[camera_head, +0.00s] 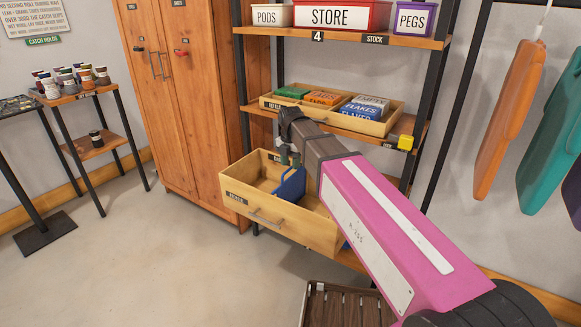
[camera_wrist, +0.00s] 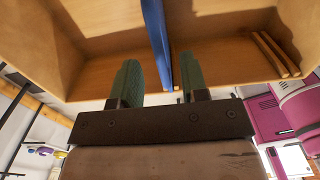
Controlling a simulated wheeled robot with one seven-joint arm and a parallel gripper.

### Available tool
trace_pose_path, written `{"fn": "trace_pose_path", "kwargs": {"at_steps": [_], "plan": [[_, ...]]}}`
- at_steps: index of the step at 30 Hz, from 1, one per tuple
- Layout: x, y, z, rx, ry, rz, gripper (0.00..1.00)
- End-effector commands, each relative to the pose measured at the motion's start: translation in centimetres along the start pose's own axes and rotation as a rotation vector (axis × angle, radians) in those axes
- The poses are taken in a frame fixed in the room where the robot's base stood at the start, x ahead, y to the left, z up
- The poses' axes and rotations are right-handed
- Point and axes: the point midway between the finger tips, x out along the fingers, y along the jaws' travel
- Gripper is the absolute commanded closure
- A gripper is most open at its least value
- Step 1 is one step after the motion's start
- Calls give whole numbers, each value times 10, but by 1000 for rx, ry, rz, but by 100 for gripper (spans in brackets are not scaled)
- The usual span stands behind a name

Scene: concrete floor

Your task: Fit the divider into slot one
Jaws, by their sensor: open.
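A blue divider (camera_head: 290,186) stands on edge inside the pulled-out wooden drawer (camera_head: 290,229). In the wrist view the divider (camera_wrist: 157,38) runs down between the two green fingers. My gripper (camera_head: 289,154) is over the drawer from above, open, with its fingers (camera_wrist: 159,72) on either side of the divider and gaps visible. Thin wooden strips (camera_wrist: 276,54) form a slot on the drawer's inner wall at the right of the wrist view. Another thin strip shows beside the divider's lower end. I cannot tell which slot is slot one, or how deep the divider sits.
A tray (camera_head: 381,125) with green, orange and blue boxes sits on the shelf above. A yellow item (camera_head: 405,142) is at that shelf's end. A wooden cabinet (camera_head: 185,100) stands left. A dark slatted crate (camera_head: 345,306) is on the floor below.

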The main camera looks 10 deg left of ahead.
Motion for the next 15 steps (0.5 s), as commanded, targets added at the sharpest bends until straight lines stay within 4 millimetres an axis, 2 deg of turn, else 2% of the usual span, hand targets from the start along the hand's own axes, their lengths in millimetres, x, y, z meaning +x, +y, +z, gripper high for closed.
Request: {"fn": "trace_pose_path", "kwargs": {"at_steps": [9,15], "plan": [[-55,0,0,0,-1,2,59],[-78,0,0,0,-1,1,59]]}}
